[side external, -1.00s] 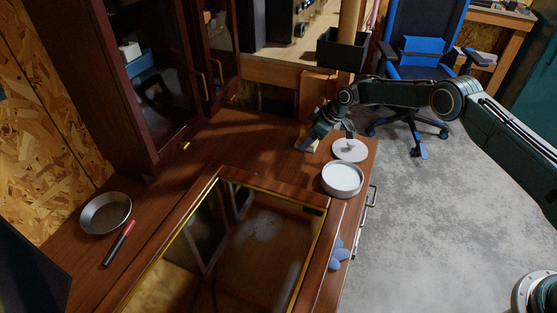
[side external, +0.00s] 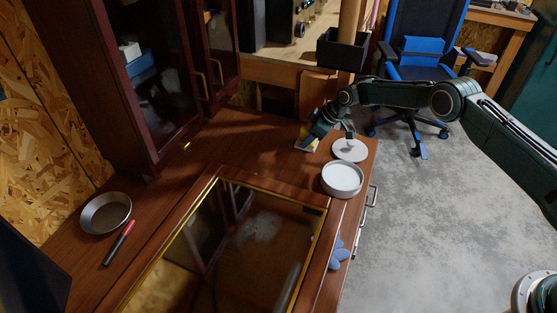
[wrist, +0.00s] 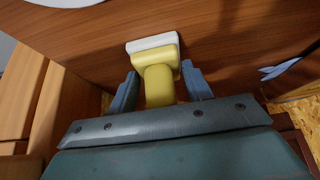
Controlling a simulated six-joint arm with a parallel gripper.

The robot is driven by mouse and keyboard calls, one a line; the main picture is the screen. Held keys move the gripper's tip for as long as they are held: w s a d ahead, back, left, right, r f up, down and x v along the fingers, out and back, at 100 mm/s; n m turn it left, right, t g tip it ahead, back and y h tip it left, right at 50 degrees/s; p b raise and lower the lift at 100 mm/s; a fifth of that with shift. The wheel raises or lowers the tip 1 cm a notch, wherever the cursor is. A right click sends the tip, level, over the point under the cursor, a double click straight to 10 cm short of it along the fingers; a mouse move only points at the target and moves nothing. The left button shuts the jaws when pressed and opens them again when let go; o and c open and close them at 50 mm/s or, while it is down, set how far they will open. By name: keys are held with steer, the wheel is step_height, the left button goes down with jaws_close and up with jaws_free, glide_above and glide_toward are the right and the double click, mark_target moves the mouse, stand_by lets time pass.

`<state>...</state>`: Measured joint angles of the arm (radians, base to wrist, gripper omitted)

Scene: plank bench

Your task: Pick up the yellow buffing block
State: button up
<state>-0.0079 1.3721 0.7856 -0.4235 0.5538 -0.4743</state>
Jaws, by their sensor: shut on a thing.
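The yellow buffing block (wrist: 160,82) has a rounded yellow handle and a white pad (wrist: 152,43) along its far side in the wrist view. My gripper (wrist: 160,72) is shut on the yellow handle, one blue-grey finger on each side. In the side external view my gripper (side external: 311,141) is low over the back right of the wooden bench top (side external: 250,140). The block (side external: 313,147) shows there only in part, as a pale yellow patch by the fingers. I cannot tell whether it touches the bench.
A white round disc (side external: 350,151) with a small post stands just right of my gripper, with a round white dish (side external: 342,179) in front. A glass-topped panel (side external: 240,240), a metal bowl (side external: 92,222) and a red-and-black marker (side external: 119,242) lie farther left. A dark cabinet (side external: 150,90) rises behind.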

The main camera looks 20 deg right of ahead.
steer(key=shift+c, duration=0.2)
steer(key=shift+r, duration=0.7)
steer(key=s+a, duration=0.9)
steer(key=shift+s+a+f, duration=0.1)
steer(key=shift+s+a, duration=0.05)
steer(key=shift+a, duration=0.05)
step_height(320, 180, up, 14)
steer(key=shift+d+f, duration=0.1)
steer(key=shift+d, duration=0.05)
steer(key=s+d+f, duration=0.5)
steer(key=s+d, duration=0.4)
steer(key=d, duration=0.2)
steer(key=shift+s+f, duration=0.2)
steer(key=shift+f, duration=0.05)
steer(key=shift+f, duration=0.2)
